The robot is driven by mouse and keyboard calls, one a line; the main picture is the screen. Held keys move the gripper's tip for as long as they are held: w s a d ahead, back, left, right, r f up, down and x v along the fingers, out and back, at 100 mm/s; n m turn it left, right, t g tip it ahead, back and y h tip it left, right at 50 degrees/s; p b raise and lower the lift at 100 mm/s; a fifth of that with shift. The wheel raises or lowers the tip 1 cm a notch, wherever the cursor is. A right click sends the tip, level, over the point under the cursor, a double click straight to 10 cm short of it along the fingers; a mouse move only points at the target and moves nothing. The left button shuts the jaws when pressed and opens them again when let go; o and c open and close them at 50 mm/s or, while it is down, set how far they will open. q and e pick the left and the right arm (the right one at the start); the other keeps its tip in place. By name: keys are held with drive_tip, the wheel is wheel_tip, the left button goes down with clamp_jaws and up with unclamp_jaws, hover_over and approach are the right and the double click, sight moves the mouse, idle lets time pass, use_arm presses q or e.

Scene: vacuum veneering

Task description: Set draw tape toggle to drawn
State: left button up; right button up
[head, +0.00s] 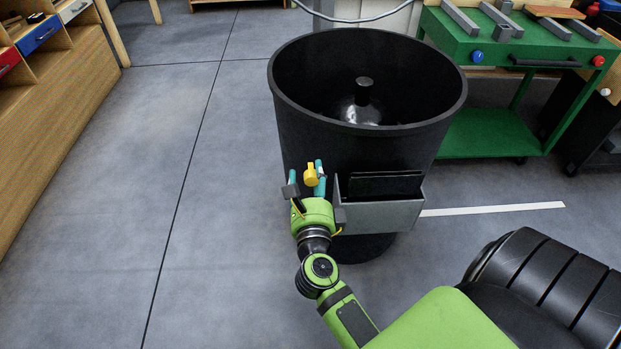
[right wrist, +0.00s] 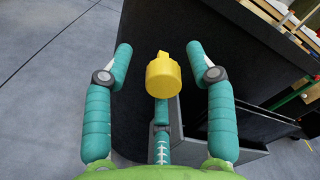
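The yellow toggle (head: 311,177) is on the outer wall of a large black bin (head: 300,118), left of a grey holder. It also shows in the right wrist view (right wrist: 163,77) as a round knob with a small tab pointing up. My right gripper (head: 306,170) is in front of the bin wall. Its teal fingers are spread on both sides of the toggle, with clear gaps, and a third finger is below it (right wrist: 160,48). It is open and holds nothing. I cannot tell whether any finger touches the toggle. My left gripper is not in view.
The grey holder (head: 380,214) with a dark flat thing in it sits right beside my right gripper. A green workbench (head: 490,50) stands at the back right, a wooden drawer cabinet (head: 60,120) at the left. The floor left of the bin is clear.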

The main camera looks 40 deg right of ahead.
drive_tip(key=shift+d, duration=0.1)
drive_tip(key=shift+s+f, duration=0.1)
drive_tip(key=shift+s, duration=0.15)
drive_tip(key=v, duration=1.1)
drive_tip(key=shift+s+a, duration=0.25)
drive_tip(key=shift+a, duration=0.1)
drive_tip(key=shift+w+a, duration=0.1)
